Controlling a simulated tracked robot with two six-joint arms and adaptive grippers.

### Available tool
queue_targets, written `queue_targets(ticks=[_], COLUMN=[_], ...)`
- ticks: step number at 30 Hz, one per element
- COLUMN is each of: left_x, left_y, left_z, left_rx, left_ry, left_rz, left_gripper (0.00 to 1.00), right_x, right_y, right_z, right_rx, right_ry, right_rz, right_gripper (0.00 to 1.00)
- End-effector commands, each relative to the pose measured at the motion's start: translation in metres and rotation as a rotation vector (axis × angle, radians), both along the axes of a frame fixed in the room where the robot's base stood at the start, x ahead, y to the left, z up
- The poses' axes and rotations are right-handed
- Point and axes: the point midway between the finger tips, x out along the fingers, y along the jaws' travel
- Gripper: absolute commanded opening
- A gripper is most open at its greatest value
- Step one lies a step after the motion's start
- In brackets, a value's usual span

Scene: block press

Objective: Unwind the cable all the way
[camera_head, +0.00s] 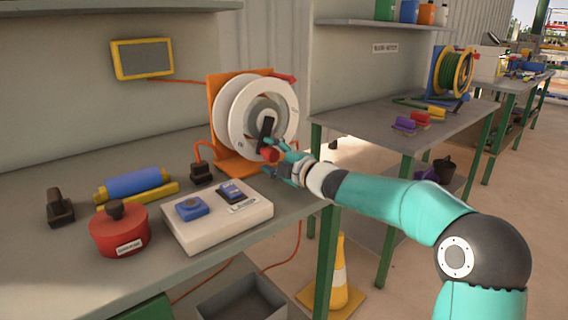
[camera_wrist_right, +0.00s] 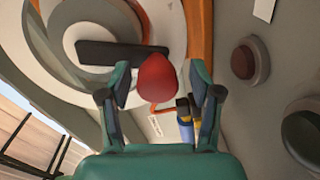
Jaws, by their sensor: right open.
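The cable reel (camera_head: 232,112) is a white drum on an orange stand (camera_head: 243,167) at the back right of the near bench. A dark crank (camera_head: 266,130) crosses its hub and ends in a red knob (camera_head: 268,154). An orange cable (camera_head: 205,148) runs from near the stand to a black plug (camera_head: 201,172) on the bench. My right gripper (camera_head: 283,161) is at the knob. In the right wrist view the red knob (camera_wrist_right: 157,78) shows between the two open fingers, with gaps at both sides. My left gripper is not in view.
A white box (camera_head: 217,219) with blue parts stands in front of the reel. A red canister (camera_head: 119,230), a blue roller (camera_head: 134,184) and a black stamp-like object (camera_head: 60,207) are further left. A grey bin (camera_head: 240,300) and a yellow-white cone (camera_head: 339,280) stand below.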

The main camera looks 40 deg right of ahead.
Motion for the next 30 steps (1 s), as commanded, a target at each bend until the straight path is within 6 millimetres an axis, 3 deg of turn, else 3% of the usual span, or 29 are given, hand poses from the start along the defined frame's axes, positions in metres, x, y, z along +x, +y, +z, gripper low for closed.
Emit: queue_targets(ticks=[18, 30], left_x=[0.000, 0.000], left_y=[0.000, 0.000], left_z=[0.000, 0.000], left_rx=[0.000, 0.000], left_ry=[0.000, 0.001], left_rz=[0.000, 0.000], left_gripper=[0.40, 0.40], right_x=[-0.104, -0.113], right_y=[-0.010, -0.010], right_z=[0.003, 0.002], right_rx=[-0.002, -0.001], right_ry=[0.002, 0.003], right_rz=[-0.001, 0.001], right_gripper=[0.64, 0.64])
